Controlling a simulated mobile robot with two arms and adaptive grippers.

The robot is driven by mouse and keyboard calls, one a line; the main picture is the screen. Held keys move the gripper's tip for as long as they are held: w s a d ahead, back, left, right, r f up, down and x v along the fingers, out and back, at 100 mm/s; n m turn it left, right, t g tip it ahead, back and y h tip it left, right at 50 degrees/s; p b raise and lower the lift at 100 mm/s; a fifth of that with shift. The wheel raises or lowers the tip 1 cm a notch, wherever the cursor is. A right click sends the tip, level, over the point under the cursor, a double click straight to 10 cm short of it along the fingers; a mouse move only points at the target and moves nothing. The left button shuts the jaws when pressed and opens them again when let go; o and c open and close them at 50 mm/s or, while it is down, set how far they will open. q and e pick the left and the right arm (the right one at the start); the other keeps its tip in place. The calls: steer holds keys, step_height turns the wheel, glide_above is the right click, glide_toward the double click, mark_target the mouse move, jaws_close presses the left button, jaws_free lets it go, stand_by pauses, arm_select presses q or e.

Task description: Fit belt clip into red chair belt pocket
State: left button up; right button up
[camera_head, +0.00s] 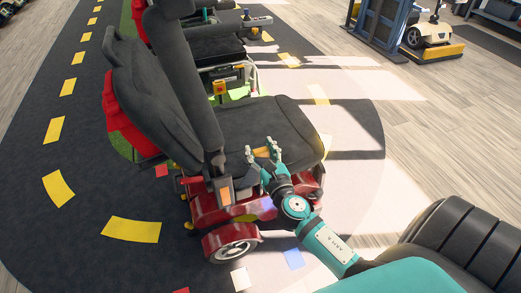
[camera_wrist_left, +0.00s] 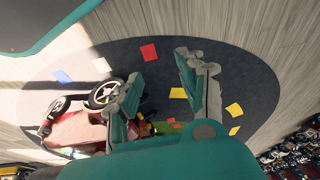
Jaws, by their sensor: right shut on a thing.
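The red chair (camera_head: 215,210) is a scooter with a black seat (camera_head: 245,125), a red base and red parts behind its backrest. My right gripper (camera_head: 263,152) is over the front of the seat, shut on a small orange-yellow piece (camera_head: 262,152) that looks like the belt clip. The fingers partly hide it. A small orange patch (camera_head: 225,195) shows on the chair's near side; I cannot tell whether it is the belt pocket. My left gripper (camera_wrist_left: 160,90) has its fingers spread and empty in the left wrist view, above the floor beside a red vehicle (camera_wrist_left: 80,132).
Another dark-seated chair (camera_head: 215,45) stands just behind the red one. A blue frame (camera_head: 382,22) and a cream scooter (camera_head: 428,35) stand at the back right. A black ribbed shape (camera_head: 465,235) fills the lower right.

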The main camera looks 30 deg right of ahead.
mark_target(262, 162)
steer(key=shift+f+b, duration=0.35)
steer(key=shift+f, duration=0.05)
arm_select(q)
steer(key=shift+b+v, duration=1.1)
steer(key=shift+v, duration=1.8)
arm_select(e)
steer(key=shift+f, duration=1.25)
arm_select(q)
steer(key=shift+a+r, duration=0.1)
arm_select(e)
steer(key=shift+f, duration=0.2)
steer(key=o, duration=1.3)
steer(key=shift+c, duration=0.2)
steer(key=v, duration=1.2)
